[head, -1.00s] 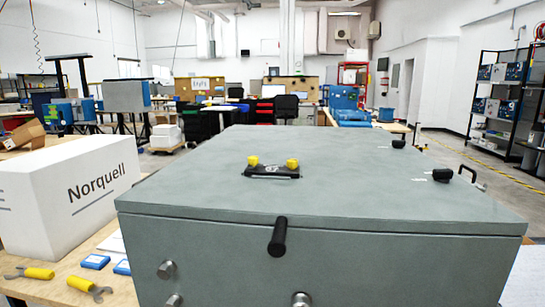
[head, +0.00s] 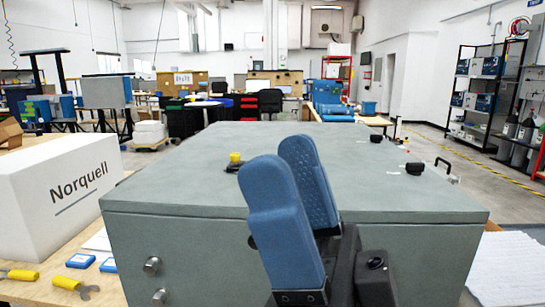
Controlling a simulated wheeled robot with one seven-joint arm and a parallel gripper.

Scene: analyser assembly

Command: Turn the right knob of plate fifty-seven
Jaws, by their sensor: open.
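The grey box (head: 170,190) has a black plate on its top, mostly hidden behind my gripper. Its left yellow knob (head: 235,158) shows just left of my fingers. The right yellow knob and the plate's label are hidden behind the blue fingers. My gripper (head: 283,160) is in front of the box with its two blue padded fingers pointing up and apart. Nothing shows between them. How far the fingers are from the knob cannot be told.
A white Norquell box (head: 60,190) stands left. Yellow wrenches (head: 70,284) and blue pieces (head: 81,261) lie on the bench.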

